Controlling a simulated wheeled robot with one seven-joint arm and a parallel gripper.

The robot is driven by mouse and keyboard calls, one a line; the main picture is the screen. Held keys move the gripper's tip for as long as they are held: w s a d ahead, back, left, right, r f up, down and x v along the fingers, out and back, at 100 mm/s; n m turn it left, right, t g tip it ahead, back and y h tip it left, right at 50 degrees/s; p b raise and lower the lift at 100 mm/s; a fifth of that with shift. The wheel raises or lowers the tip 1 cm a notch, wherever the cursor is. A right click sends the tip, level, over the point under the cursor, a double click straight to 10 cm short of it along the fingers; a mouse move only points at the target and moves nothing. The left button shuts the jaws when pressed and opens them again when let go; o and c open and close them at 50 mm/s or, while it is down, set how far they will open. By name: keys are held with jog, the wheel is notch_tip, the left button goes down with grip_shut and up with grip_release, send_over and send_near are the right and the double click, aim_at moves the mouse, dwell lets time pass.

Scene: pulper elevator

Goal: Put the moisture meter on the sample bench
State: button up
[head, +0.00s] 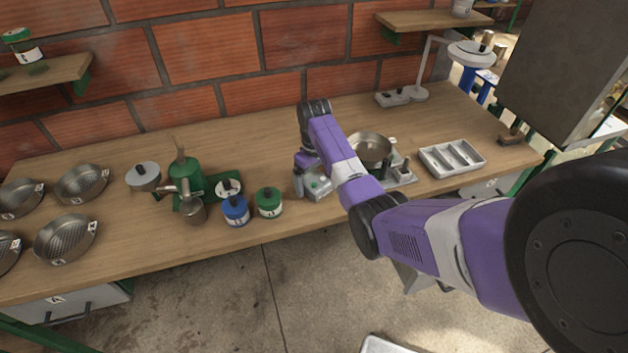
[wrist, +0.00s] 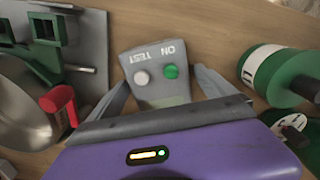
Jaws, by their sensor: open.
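The moisture meter looks to be the grey device with a white button, a green button and the words ON and TEST in the wrist view (wrist: 158,58). It lies on a wooden bench (head: 270,125); in the head view the meter (head: 319,187) is near the front edge, partly hidden by my arm. My gripper (wrist: 162,92) is open, with one finger on each side of the meter's near end. Its fingers are mostly hidden in the head view (head: 306,176). I cannot tell whether they touch the meter.
A device with a metal pan (head: 370,149) stands just right of the meter. Green (head: 269,203) and blue (head: 235,211) jars stand to its left, beside a green hand-cranked grinder (head: 187,175). A white divided tray (head: 452,158) is at right, several pans at far left.

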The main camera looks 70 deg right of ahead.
aim_at(314, 179)
notch_tip(314, 179, up, 12)
jog(key=p, duration=0.1)
jog(key=shift+r, duration=0.2)
dwell(0.8)
